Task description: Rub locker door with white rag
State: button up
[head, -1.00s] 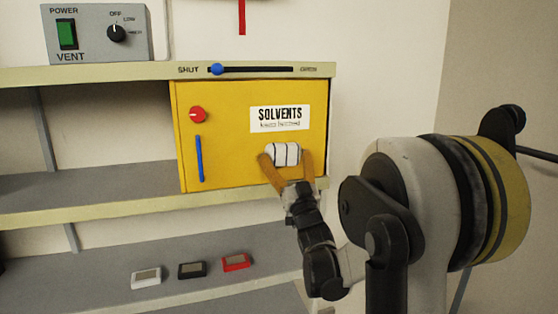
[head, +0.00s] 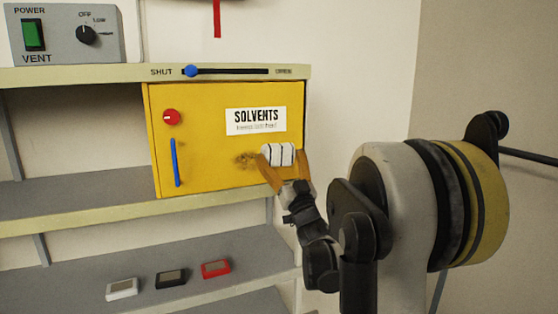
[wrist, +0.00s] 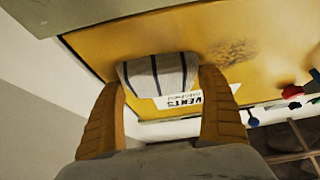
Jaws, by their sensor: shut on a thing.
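The yellow locker door (head: 205,161) carries a SOLVENTS label, a red knob (head: 172,117) and a blue handle (head: 175,162). A dark brown smudge (head: 246,160) marks the door left of my gripper; the smudge also shows in the wrist view (wrist: 230,53). My gripper (head: 281,158) is shut on the white rag (head: 278,154), a rolled cloth with dark stripes. In the wrist view the rag (wrist: 158,75) lies between the two orange fingers, against or very close to the door, beside the smudge. Exact contact is hard to tell.
A slider with a blue knob (head: 191,71) runs along the shelf edge above the door. A vent power box (head: 62,35) stands on the top shelf. White (head: 121,289), black (head: 171,279) and red (head: 216,268) small blocks lie on the shelf below.

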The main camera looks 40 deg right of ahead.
aim_at(231, 156)
jog(key=shift+w+a+b, duration=0.25)
jog(key=shift+w+a, duration=0.4)
jog(key=shift+a, duration=1.55)
jog(key=shift+w+a+b, duration=0.25)
jog(key=shift+w+a, duration=0.35)
jog(key=shift+a, duration=1.55)
jog(key=shift+w+a+b, duration=0.25)
jog(key=shift+w+a, duration=0.4)
jog(key=shift+a, duration=1.55)
jog(key=shift+s+a, duration=0.25)
jog(key=shift+s, duration=0.7)
jog(key=shift+s+a, duration=0.3)
jog(key=shift+s, duration=0.65)
jog(key=shift+s+a, duration=0.25)
jog(key=shift+s, duration=0.7)
jog(key=s, duration=0.1)
jog(key=s+a, duration=0.1)
jog(key=s, duration=0.1)
jog(key=shift+p, duration=0.35)
jog(key=shift+w+d, duration=0.1)
